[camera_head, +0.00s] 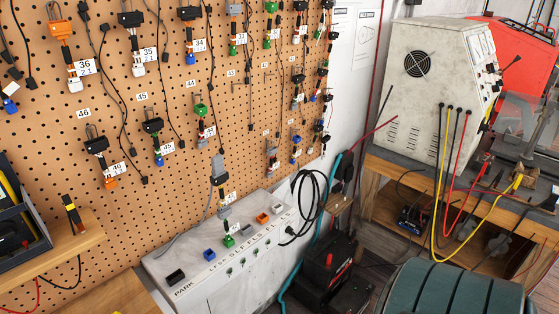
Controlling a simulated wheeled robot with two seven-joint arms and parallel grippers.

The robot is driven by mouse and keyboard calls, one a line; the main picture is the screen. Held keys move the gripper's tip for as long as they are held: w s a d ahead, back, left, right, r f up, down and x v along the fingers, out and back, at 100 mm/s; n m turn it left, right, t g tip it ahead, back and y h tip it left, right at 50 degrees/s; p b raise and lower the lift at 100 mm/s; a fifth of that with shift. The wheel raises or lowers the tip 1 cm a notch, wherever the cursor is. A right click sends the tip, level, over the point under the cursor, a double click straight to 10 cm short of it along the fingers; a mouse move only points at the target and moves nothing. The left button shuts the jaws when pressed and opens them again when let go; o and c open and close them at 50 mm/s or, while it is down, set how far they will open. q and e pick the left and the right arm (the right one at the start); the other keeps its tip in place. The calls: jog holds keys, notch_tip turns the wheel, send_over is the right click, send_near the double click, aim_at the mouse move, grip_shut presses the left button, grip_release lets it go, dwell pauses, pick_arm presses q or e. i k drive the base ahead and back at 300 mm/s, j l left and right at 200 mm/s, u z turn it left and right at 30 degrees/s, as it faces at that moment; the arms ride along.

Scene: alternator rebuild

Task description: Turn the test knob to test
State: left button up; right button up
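A tall off-white test cabinet (410,100) with a round fan grille stands on a wooden bench at the upper right. Its narrow front panel (482,55) faces right and shows at a steep angle, with gauges and small knobs or terminals. I cannot tell which of these is the test knob, or its setting. Black, red and yellow leads hang from the cabinet's side. Neither of my grippers shows in the head view.
A pegboard (130,150) with numbered connectors on cables fills the left. A long white box marked PARK (172,272) carries coloured sockets below it. The leads loop over the wooden bench (385,172). A dark green ribbed object (450,290) stands at the bottom right.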

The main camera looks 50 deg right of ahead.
aim_at(289, 231)
jog(key=z, duration=1.6)
